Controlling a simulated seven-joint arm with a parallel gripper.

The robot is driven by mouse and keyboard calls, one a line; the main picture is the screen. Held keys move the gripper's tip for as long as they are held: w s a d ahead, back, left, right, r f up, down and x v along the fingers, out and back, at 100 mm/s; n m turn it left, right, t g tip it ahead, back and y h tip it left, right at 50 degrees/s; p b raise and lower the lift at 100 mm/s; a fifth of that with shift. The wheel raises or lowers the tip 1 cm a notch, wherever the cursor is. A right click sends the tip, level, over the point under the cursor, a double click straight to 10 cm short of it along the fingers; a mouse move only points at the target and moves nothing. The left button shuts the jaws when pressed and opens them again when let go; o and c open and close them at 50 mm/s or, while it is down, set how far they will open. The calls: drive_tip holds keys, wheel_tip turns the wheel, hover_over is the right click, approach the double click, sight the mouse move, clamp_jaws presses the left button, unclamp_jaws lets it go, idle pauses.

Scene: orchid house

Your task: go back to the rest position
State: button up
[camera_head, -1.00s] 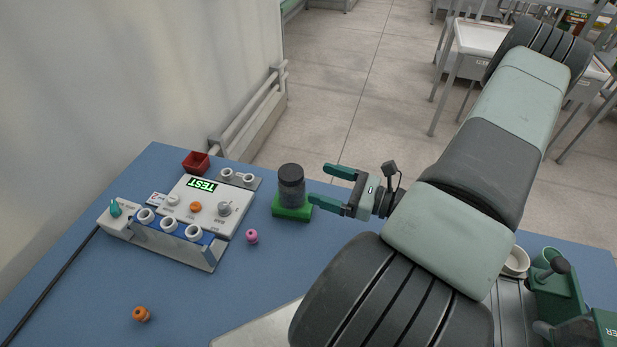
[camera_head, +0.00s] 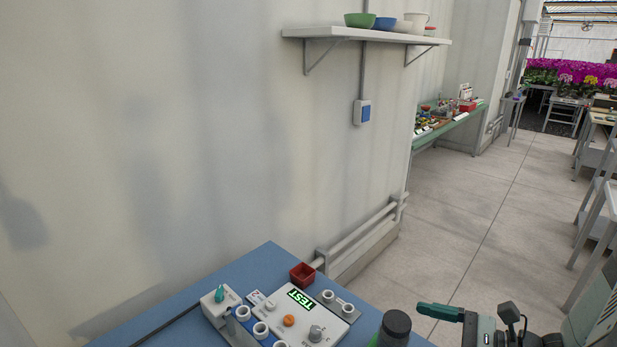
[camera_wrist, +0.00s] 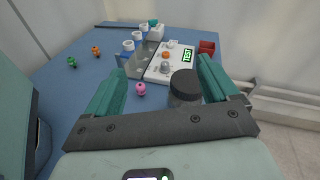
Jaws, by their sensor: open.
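My gripper (camera_head: 425,310) is at the lower right of the head view, with one green finger clear and the rest partly cut off. The wrist view shows both green fingers of it (camera_wrist: 160,66) spread wide, with nothing held between them. A dark jar with a black lid (camera_head: 396,322) stands just left of my gripper in the head view. In the wrist view the jar (camera_wrist: 186,84) shows between the fingers, beyond the gripper's palm; I cannot tell the exact gap.
A white panel with a lit TEST display (camera_head: 300,297) and a red box (camera_head: 302,274) are on the blue table (camera_head: 262,262). Pink (camera_wrist: 140,88), orange (camera_wrist: 96,50) and green (camera_wrist: 72,62) knobs lie on it. A wall shelf (camera_head: 345,34) holds bowls. Floor beyond is clear.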

drive_tip(key=s+a+r+n+g+h, duration=0.1)
drive_tip(key=s+a+r+n+h, duration=0.2)
drive_tip(key=r+n, duration=0.4)
drive_tip(key=s+a+r+n+g+h, duration=0.1)
drive_tip(key=s+a+r+n+h, duration=0.3)
drive_tip(key=r, duration=0.6)
drive_tip(key=s+a+r+n+g+h, duration=0.1)
drive_tip(key=s+a+r+n+h, duration=0.3)
drive_tip(key=r+n, duration=0.5)
drive_tip(key=n+h, duration=0.1)
drive_tip(key=h, duration=0.1)
drive_tip(key=shift+a+r+n+h, duration=0.25)
drive_tip(key=shift+a+n+h, duration=0.05)
drive_tip(key=shift+a+n, duration=0.1)
